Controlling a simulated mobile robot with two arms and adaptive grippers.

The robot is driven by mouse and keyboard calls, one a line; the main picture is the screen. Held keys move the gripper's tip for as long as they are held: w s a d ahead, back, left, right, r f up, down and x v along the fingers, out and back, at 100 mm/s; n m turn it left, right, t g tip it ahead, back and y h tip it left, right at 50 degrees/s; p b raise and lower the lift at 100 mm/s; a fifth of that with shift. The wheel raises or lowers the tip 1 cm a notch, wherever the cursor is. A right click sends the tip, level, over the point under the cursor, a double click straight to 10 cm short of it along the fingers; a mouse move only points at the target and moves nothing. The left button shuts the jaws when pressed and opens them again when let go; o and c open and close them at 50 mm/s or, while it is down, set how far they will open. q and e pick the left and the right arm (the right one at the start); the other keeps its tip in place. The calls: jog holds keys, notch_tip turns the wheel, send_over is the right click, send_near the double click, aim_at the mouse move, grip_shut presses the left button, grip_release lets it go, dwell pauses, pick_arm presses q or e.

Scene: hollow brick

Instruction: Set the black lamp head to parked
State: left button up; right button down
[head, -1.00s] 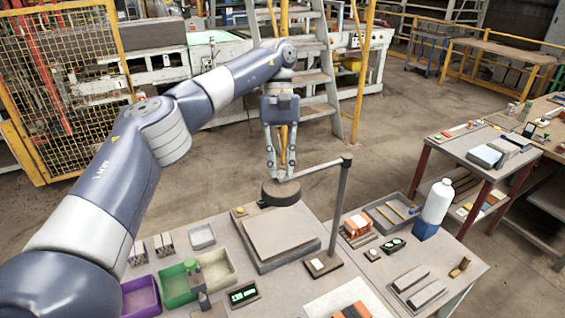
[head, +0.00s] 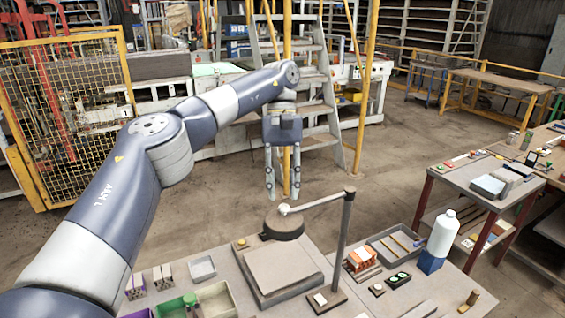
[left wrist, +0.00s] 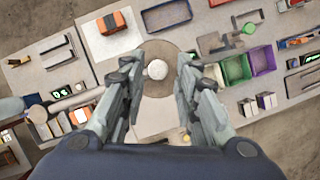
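The black lamp head (head: 284,226) is a round dark disc with a small pale ball knob on top. A thin pale arm joins it to an upright grey post (head: 342,245) on its right. The lamp head hangs over the large grey plate (head: 283,272). My left gripper (head: 284,196) points down above the knob, open and empty, with its tips apart from it. In the left wrist view the lamp head (left wrist: 161,105) lies below, and its knob shows between the spread fingers. My right gripper is not in view.
A white bottle (head: 443,232) on a blue block and a grey tray (head: 392,246) stand right of the post. Open bins, one green (head: 177,307), are at the front left. A second table (head: 480,162) is at the right.

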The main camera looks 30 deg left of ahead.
pick_arm(q)
notch_tip(320, 180, up, 7)
dwell(0.8)
jog(key=shift+f, duration=0.1)
jog(key=shift+s+f, duration=0.1)
dwell(0.5)
